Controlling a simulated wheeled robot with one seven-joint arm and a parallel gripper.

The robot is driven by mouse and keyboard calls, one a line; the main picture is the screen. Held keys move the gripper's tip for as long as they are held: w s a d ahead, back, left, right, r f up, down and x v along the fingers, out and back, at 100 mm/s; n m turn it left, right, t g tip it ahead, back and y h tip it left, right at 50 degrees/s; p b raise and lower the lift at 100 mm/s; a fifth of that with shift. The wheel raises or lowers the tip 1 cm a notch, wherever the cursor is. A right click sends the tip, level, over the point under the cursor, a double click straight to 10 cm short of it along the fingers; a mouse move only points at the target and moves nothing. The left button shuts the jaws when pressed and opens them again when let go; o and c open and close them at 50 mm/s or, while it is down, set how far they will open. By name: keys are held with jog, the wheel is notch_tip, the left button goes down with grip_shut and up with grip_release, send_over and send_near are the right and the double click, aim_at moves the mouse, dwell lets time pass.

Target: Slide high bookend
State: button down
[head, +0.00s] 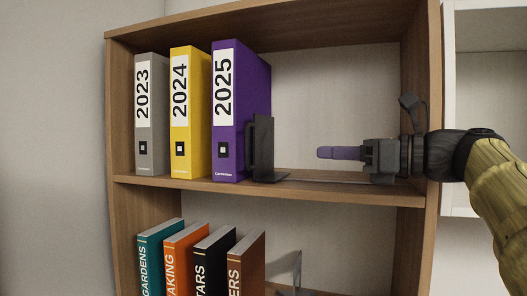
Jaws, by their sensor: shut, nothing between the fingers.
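The high bookend (263,145) is a dark upright plate with a handle-like loop on its left. It stands on the upper shelf against or very near the right side of the purple 2025 binder (241,105); any narrow gap cannot be made out. A thin base strip runs along the shelf to its right. My gripper (322,153) reaches in from the right, its purple fingers shut and empty, pointing left at the bookend. A clear gap lies between the fingertips and the bookend.
A yellow 2024 binder (189,105) and a grey 2023 binder (151,110) stand left of the purple one. The wooden right side panel (418,70) is close to my arm. The lower shelf holds several books and a grey bookend (291,270).

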jog(key=p+x, duration=0.4)
jog(key=x, duration=1)
jog(key=shift+r, duration=0.15)
